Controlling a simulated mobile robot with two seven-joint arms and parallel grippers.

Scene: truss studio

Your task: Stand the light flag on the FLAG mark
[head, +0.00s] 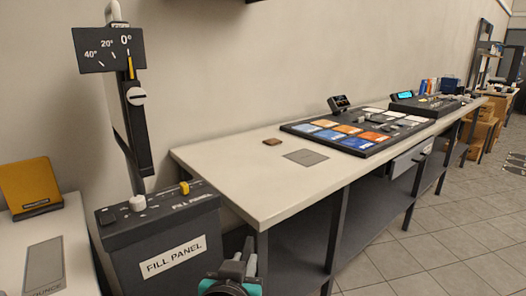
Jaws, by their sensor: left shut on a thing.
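My left gripper (240,266) shows at the bottom edge, low in front of the long bench, with grey fingers and teal parts. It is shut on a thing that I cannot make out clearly. No light flag can be clearly recognised. A plain grey rectangle (305,157) lies on the near part of the bench top. I can read no FLAG lettering on it. Another grey rectangle (44,266) lies on the white surface at the left, with partly cut-off lettering ending in "OUNCE". My right gripper is out of view.
A yellow panel (30,186) stands on the left surface (78,240). The black FILL PANEL box (160,235) and its upright tilt gauge (108,50) stand between it and the bench (225,170). A small brown block (272,142) and a control board (345,146) sit on the bench.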

